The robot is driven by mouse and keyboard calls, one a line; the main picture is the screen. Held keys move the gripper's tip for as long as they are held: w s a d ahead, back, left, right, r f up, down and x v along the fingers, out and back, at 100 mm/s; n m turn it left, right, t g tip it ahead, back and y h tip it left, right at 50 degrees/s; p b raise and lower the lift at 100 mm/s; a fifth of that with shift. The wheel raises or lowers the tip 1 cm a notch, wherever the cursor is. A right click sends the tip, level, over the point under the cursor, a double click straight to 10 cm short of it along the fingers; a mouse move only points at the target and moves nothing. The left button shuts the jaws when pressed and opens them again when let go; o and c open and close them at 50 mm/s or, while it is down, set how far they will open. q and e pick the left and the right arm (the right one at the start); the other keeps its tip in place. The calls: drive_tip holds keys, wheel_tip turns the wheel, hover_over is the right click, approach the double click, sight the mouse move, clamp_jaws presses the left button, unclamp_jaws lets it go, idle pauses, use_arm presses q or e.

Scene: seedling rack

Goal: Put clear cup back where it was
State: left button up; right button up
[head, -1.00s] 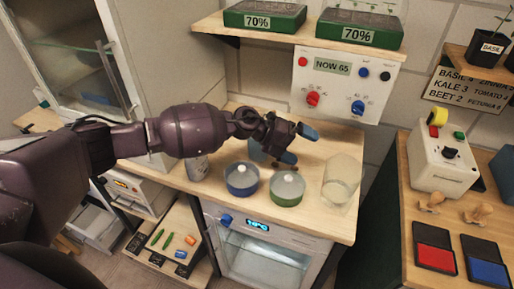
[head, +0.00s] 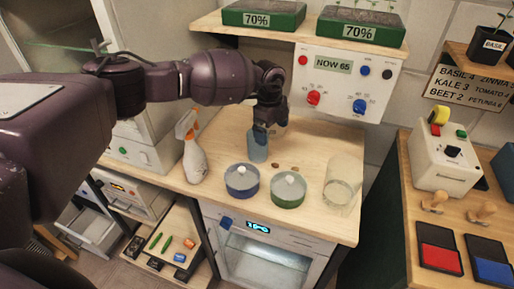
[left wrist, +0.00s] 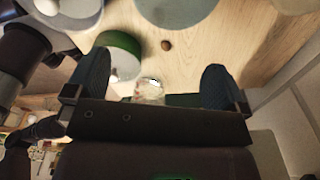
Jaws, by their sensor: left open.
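The clear cup (head: 342,185) stands on the wooden counter (head: 310,228), at the right end of the row of containers. My right gripper is not in view.
A blue tub (head: 241,190) and a green tub (head: 288,202) sit left of the cup. A spray bottle (head: 194,150) stands at the counter's left. A control panel (head: 345,84) is on the wall behind. Counter behind the clear cup is bare.

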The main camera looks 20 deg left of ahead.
sight(258, 146)
use_arm(q)
drive_tip(key=w+a+r+n+y, duration=0.2)
drive_tip(key=a+n+y, duration=0.1)
drive_tip(key=a+n, duration=0.1)
drive_tip(key=f, duration=0.6)
drive_tip(key=a+f, duration=0.1)
drive_tip(key=f, duration=0.3)
drive_tip(key=shift+w+a, duration=0.1)
drive_tip(key=shift+c, duration=0.5)
drive_tip(key=c, duration=0.9)
